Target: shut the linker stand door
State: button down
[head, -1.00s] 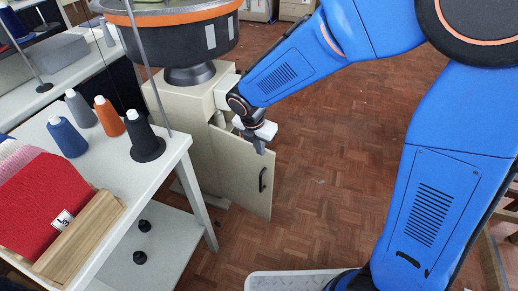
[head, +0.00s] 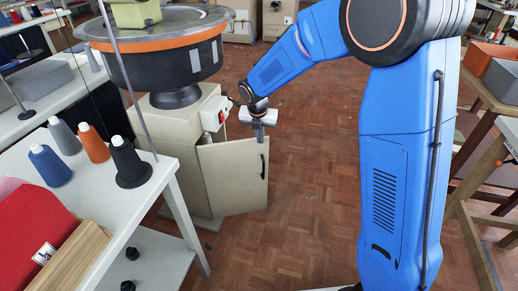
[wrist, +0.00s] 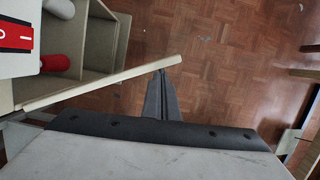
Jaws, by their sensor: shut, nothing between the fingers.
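The linker stand door (head: 230,178) is a cream panel with a black handle (head: 263,167). It stands open, swung out from the right side of the cream linker stand (head: 180,135). In the wrist view the door's top edge (wrist: 100,85) runs slantwise, with the open stand's inside (wrist: 92,45) beyond it. My gripper (head: 258,138) is shut and empty at the door's upper free corner. In the wrist view the fingers (wrist: 160,80) lie on the outer side of the door near its free end. I cannot tell whether they touch it.
A round black machine (head: 160,65) with an orange rim tops the stand. A white table (head: 105,205) with several yarn cones is at the left. Red and white items, including a red cone (wrist: 55,62), sit inside the stand. Wood floor (head: 310,190) right of the door is clear.

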jog(key=w+a, duration=0.4)
jog(key=w, duration=0.8)
jog(key=shift+w, duration=0.35)
jog(key=shift+s, duration=0.1)
